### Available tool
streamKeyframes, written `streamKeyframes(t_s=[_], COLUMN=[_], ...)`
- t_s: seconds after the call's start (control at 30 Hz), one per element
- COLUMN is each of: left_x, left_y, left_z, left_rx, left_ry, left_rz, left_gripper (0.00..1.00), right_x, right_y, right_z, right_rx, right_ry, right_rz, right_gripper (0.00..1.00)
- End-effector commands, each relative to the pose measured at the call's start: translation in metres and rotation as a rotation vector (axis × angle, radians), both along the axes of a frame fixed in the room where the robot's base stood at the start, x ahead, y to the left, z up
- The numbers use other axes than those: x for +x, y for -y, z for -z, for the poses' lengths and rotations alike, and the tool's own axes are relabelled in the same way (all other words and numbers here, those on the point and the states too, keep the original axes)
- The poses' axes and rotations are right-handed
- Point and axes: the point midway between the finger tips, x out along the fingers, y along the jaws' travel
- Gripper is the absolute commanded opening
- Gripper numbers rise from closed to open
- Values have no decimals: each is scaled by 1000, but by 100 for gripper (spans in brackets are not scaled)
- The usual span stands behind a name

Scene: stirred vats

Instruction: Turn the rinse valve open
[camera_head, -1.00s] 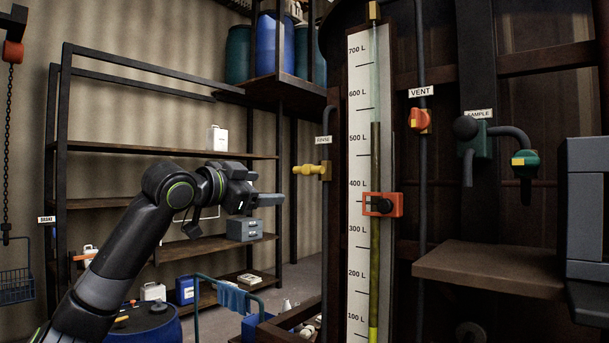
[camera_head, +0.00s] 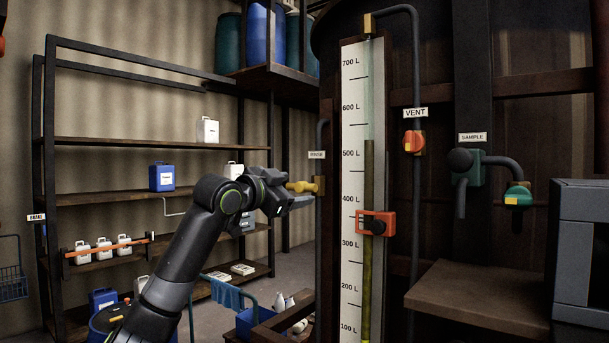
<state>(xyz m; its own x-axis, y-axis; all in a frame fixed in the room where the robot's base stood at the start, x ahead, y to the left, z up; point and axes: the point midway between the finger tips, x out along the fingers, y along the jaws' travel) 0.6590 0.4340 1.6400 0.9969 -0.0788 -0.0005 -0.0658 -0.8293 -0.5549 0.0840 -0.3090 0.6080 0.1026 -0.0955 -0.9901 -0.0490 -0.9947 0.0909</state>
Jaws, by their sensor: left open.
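The rinse valve is a small yellow handle (camera_head: 301,187) on a thin grey pipe under a RINSE label (camera_head: 317,155), at the left edge of the dark vat. The handle points left, roughly level. My left gripper (camera_head: 303,201) is open, just below and in front of the handle. Its fingers point right toward the pipe. I cannot tell whether they touch the handle. My right gripper is not in view.
A white level scale (camera_head: 351,220) with a red-orange slider (camera_head: 376,223) stands right of the valve. An orange vent valve (camera_head: 413,143) and a green sample valve (camera_head: 518,196) are farther right. A brown shelf (camera_head: 470,290) juts out at lower right. Racks stand behind my arm.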

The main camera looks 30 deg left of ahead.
Motion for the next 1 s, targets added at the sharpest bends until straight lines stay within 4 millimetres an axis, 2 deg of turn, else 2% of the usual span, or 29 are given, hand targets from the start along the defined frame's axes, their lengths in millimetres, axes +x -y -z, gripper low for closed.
streamKeyframes(t_s=[0.03, 0.3, 0.73, 1.0], left_x=[10, 42, 50, 50], left_y=[1, 3, 4, 4], left_z=[-5, -3, 0, 0], left_rx=[-4, -2, 1, 1], left_ry=[-3, 0, 1, 0], left_rz=[3, 0, -1, 0], left_gripper=[70, 70, 70, 34], right_x=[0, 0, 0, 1], right_y=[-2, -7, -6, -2], right_z=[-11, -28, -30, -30], right_rx=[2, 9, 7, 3], right_ry=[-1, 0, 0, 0], right_rz=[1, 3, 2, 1], right_gripper=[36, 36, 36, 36])
